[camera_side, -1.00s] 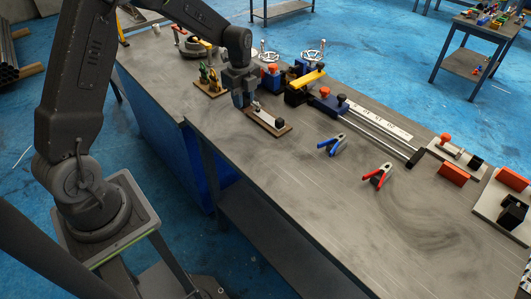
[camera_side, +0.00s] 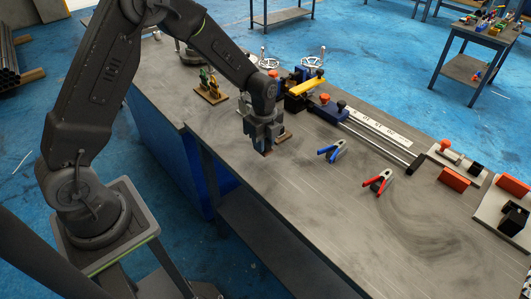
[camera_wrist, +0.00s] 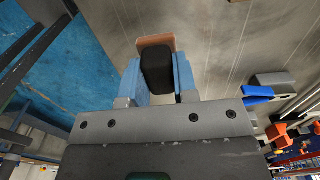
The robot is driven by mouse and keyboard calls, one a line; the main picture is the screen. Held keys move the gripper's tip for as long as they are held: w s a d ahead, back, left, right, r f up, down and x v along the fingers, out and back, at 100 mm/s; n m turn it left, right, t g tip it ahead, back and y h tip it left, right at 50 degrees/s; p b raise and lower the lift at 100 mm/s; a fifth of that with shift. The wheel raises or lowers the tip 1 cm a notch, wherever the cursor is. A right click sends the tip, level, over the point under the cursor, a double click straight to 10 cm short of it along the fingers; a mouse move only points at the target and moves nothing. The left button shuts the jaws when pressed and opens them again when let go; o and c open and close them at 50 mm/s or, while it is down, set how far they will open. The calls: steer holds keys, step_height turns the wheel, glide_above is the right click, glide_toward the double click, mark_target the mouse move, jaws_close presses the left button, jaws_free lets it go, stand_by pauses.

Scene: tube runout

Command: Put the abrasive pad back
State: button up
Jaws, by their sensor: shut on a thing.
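I take this to be the abrasive pad. A bit of reddish-brown also shows under the fingers in the side view. Whether the pad touches the bench is unclear.
A blue clamp (camera_side: 331,150) and a red clamp (camera_side: 378,181) lie to the right. A rail fixture with a white scale (camera_side: 379,127) runs behind them. A small board with green and yellow items (camera_side: 209,86) stands at the back left. The near right bench top is clear.

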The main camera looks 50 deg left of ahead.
mark_target(265, 162)
steer(key=shift+w+d+f, duration=0.15)
steer(key=shift+d+f, duration=0.15)
steer(key=shift+f, duration=1.9)
steer(key=o, duration=0.9)
steer(key=shift+f, duration=0.1)
